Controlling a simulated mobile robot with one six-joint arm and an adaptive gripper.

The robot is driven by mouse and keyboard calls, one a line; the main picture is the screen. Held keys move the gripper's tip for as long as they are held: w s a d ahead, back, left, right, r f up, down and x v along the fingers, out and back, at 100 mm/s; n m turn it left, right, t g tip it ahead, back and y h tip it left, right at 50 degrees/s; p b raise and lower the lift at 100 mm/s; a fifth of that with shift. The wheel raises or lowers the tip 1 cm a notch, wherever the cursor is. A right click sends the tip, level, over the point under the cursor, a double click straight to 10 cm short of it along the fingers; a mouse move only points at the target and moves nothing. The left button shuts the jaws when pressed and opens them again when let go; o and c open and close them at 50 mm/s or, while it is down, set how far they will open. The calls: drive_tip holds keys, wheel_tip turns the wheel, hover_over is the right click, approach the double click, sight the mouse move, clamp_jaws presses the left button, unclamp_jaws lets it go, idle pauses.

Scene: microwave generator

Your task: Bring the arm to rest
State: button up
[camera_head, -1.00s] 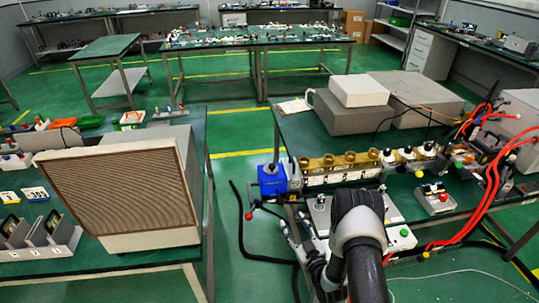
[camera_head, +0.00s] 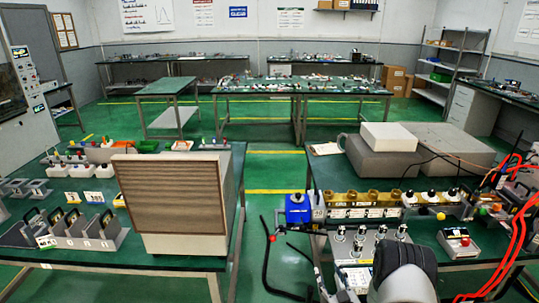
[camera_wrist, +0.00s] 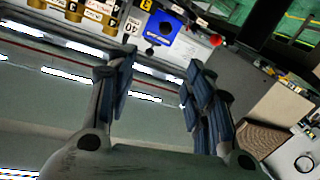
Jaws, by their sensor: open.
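My gripper (camera_wrist: 160,85) is in the wrist view, its two blue-padded fingers spread apart with nothing between them. In the head view only a dark and grey part of my arm shows at the bottom right, in front of the right bench (camera_head: 460,262); the gripper itself is not visible there. In the wrist view, the blue box (camera_wrist: 172,40) with a black knob lies beyond the fingertips. The same blue box (camera_head: 298,210) sits at the left end of the right bench in the head view.
A row of brass-coloured fittings (camera_head: 370,199) and red cables (camera_head: 515,235) lie on the right bench. A large beige box with a louvred front (camera_head: 170,205) stands on the left bench (camera_head: 130,258). A green floor aisle (camera_head: 275,165) runs between the benches.

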drive_tip(key=w+r+g+h, duration=0.25)
drive_tip(key=w+r, duration=0.25)
drive_tip(key=r, duration=0.8)
drive_tip(key=s+r+m+g+h, duration=0.1)
drive_tip(key=s+r+g, duration=0.15)
drive_tip(key=r, duration=0.35)
drive_tip(key=s+r+m+g, duration=0.1)
drive_tip(key=s+r, duration=0.3)
drive_tip(key=r, duration=0.2)
drive_tip(key=s+a+r+m+g, duration=0.1)
drive_tip(key=s+a+r+g, duration=0.1)
drive_tip(key=s, duration=0.9)
drive_tip(key=s+a+r+m+g, duration=0.1)
drive_tip(key=s+a+r+g, duration=0.1)
drive_tip(key=s, duration=1)
drive_tip(key=s+a+r+g, duration=0.2)
drive_tip(key=s+r, duration=0.1)
drive_tip(key=s, duration=0.9)
drive_tip(key=shift+s+r+m, duration=0.25)
drive_tip(key=shift+r+m, duration=0.1)
drive_tip(key=shift+m, duration=0.05)
